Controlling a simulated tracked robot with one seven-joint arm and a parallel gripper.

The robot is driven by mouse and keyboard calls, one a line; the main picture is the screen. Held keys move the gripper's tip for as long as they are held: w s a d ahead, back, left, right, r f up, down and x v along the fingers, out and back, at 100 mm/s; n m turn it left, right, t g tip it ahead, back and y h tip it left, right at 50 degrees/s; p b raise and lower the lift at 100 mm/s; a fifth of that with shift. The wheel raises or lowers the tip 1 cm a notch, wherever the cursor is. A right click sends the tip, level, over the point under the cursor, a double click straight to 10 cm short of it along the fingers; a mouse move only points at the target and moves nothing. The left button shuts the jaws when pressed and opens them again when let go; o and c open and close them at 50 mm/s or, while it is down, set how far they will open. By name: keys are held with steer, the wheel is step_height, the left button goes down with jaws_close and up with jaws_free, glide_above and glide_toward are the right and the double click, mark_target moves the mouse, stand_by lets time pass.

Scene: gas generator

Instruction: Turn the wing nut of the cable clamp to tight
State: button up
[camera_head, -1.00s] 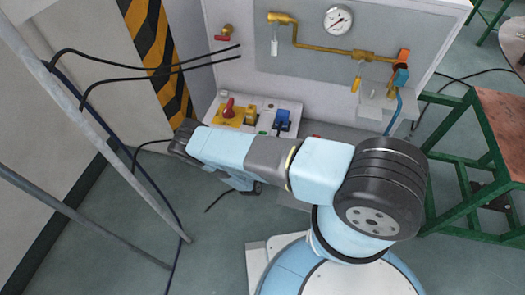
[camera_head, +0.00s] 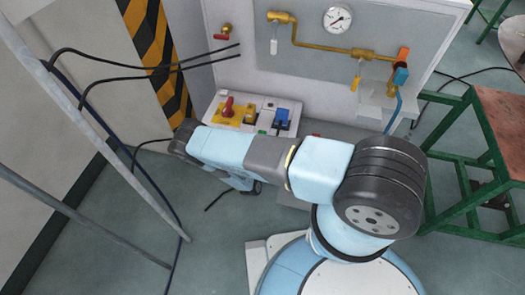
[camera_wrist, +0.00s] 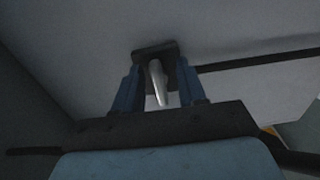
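In the wrist view, a dark block, seemingly the cable clamp (camera_wrist: 155,48), sits against a pale grey surface. A light grey wing nut (camera_wrist: 158,82) points from it toward the camera, its long side roughly upright in the picture and slightly tilted. My gripper (camera_wrist: 160,85) has its two blue fingers on either side of the wing nut, with a visible gap to each side. The fingers look open and apart from it. In the head view my own arm hides the gripper, and I cannot make out the clamp or nut.
A black cable (camera_wrist: 260,55) runs right from the clamp. In the head view, a control panel (camera_head: 256,103) with a red switch lies beyond my arm, below a gauge (camera_head: 338,19) and brass piping (camera_head: 320,47). A green-framed table (camera_head: 505,120) stands right; grey poles (camera_head: 85,115) cross the left.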

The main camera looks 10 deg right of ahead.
steer(key=v, duration=1.3)
steer(key=shift+s+a, duration=0.2)
steer(key=shift+s, duration=0.15)
